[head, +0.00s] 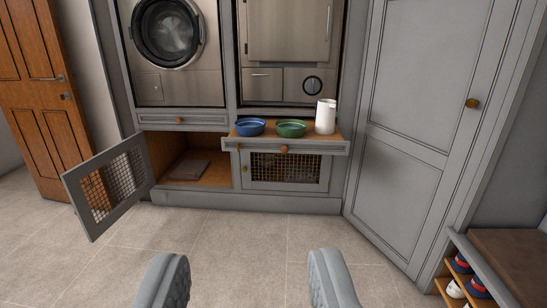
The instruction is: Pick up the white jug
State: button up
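The white jug (325,117) stands upright at the right end of a pulled-out wooden shelf (333,139), below the right-hand steel appliance. It is to the right of a green bowl (291,129). My gripper (248,283) is in the foreground at the bottom of the view. Its two grey fingers are wide apart with only floor between them. It is well short of the shelf and the jug.
A blue bowl (250,127) sits left of the green one. A mesh cabinet door (108,187) hangs open at left, with a dark flat item (189,169) inside. A tall grey cupboard door (415,130) stands right of the jug. A shoe bench (510,255) is at lower right. The floor ahead is clear.

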aim_at(325, 115)
jog(key=i, duration=0.85)
jog(key=i+u, duration=0.1)
jog(key=i, duration=0.7)
jog(key=i+l, duration=0.15)
jog(key=i, duration=0.7)
jog(key=i+l+u, duration=0.1)
jog(key=i, duration=0.7)
